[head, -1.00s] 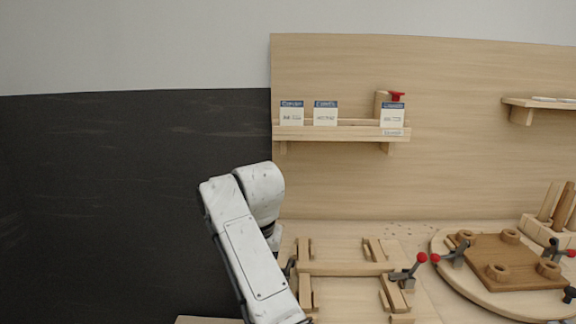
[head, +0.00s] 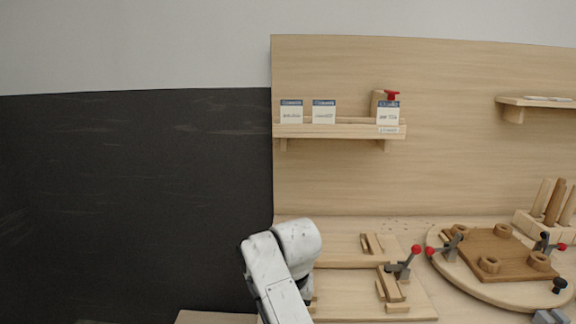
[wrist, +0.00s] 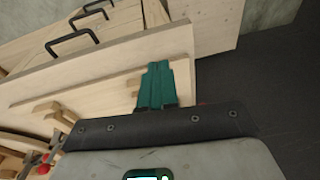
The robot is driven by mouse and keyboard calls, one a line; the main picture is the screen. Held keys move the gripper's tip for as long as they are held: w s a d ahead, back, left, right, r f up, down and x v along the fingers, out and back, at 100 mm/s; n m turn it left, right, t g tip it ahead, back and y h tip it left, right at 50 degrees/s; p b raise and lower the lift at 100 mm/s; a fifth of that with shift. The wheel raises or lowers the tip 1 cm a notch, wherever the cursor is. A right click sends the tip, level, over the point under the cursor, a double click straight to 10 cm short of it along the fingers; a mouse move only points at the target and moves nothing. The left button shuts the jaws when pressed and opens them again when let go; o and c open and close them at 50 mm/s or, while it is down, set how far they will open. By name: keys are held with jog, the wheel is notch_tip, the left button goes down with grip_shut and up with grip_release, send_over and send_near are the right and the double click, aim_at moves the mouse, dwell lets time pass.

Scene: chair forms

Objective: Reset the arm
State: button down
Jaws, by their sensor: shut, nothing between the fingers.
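My gripper (wrist: 157,82) shows in the wrist view with its teal fingers together and nothing between them. A pale wooden board lies beyond the fingers; I cannot tell whether they touch it. In the head view, white links of my arm rise from the bottom edge, left of centre, in front of the left side of the wooden jig board (head: 350,306). The gripper itself cannot be made out there.
A toggle clamp (head: 403,269) with a red knob stands on the jig. A round board (head: 470,289) holds a brown seat panel (head: 515,262) at right. A shelf (head: 335,131) with cards is above. Black handles (wrist: 72,40) show in the wrist view.

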jog(key=s+d+f, duration=1.6)
jog(key=s+d, duration=0.1)
jog(key=s, duration=0.1)
jog(key=s+d, duration=0.5)
jog(key=s, duration=0.7)
jog(key=s+d+g+h, duration=0.1)
jog(key=s+d, duration=0.5)
jog(key=s, duration=0.5)
jog(key=shift+s+f, duration=0.15)
jog(key=shift+s, duration=0.25)
